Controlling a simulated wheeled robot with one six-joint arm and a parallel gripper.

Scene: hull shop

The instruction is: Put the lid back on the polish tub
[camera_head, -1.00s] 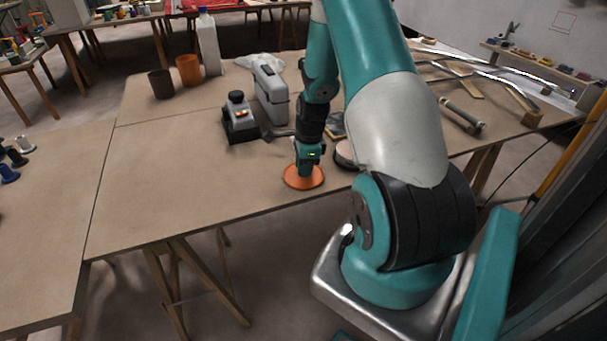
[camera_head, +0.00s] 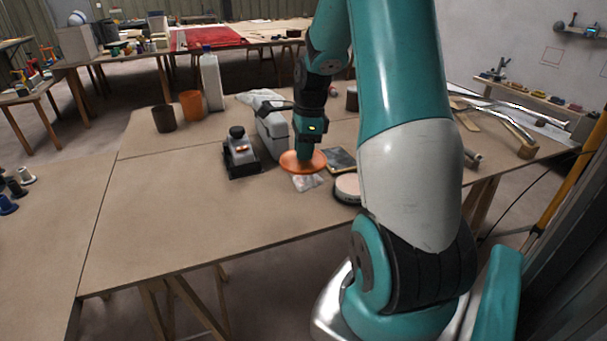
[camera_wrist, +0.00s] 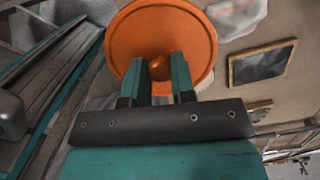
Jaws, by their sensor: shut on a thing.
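The lid (camera_head: 303,161) is an orange disc with a round knob. My gripper (camera_head: 306,151) is shut on the knob and holds the lid roughly level, apparently above the table. In the wrist view the two fingers (camera_wrist: 158,78) grip the knob, and the lid (camera_wrist: 185,38) spreads beyond them. A low round tub (camera_head: 347,187) with a dark side and a pale top, apparently the open polish tub, stands on the table to the right of and nearer than the lid. My arm hides part of its right side.
A crumpled white cloth (camera_head: 307,182) lies just below the lid in the picture. A dark flat framed piece (camera_head: 340,159) lies right of it. A grey-black tool (camera_head: 240,153) and a grey upright case (camera_head: 272,127) stand left. The front left tabletop (camera_head: 180,215) is clear.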

